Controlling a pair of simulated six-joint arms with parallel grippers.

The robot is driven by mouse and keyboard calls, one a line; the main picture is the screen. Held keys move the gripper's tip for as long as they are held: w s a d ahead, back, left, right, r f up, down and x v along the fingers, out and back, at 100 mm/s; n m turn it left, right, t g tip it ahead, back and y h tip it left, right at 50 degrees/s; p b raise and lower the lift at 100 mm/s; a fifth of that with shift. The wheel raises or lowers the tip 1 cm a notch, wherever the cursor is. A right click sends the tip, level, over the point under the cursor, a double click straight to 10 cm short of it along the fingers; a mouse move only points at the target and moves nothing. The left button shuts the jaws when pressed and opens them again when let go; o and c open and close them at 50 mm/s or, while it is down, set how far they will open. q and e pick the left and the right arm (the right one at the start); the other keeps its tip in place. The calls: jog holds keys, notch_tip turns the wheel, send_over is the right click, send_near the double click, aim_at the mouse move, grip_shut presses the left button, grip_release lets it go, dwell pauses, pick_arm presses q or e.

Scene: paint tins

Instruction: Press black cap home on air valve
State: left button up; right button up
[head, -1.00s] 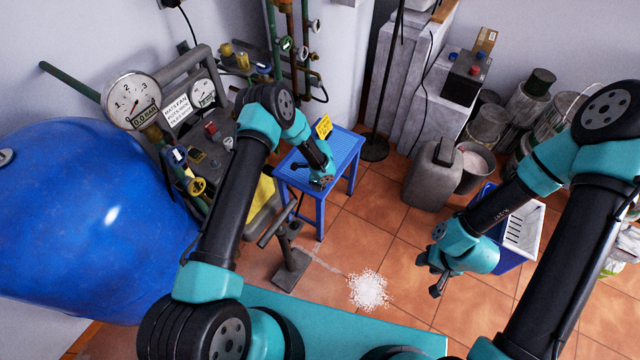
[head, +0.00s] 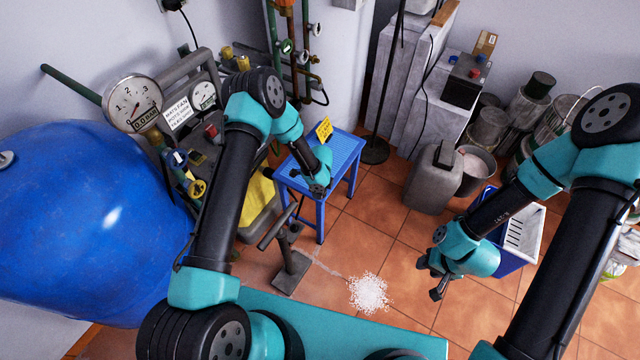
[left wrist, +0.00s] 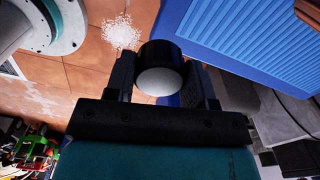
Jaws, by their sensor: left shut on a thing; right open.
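My left gripper (head: 317,187) is shut on the black cap in front of the blue stool. The left wrist view shows the round black cap (left wrist: 160,50) between the two fingers, with a pale disc in its open end. My right gripper (head: 432,278) is open and empty above the tiled floor, well apart from the fittings.
The blue tank (head: 90,220) and pressure gauge (head: 132,102) stand at the left. The blue stool (head: 340,150) bears a yellow sign (head: 324,129). White granules (head: 369,292) lie on the floor. A grey canister (head: 434,178) and blue crate (head: 515,240) stand to the right.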

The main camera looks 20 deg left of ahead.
pick_arm(q)
jog(key=s+d+r, duration=0.1)
jog(key=s+d, duration=0.2)
jog(key=s, duration=0.8)
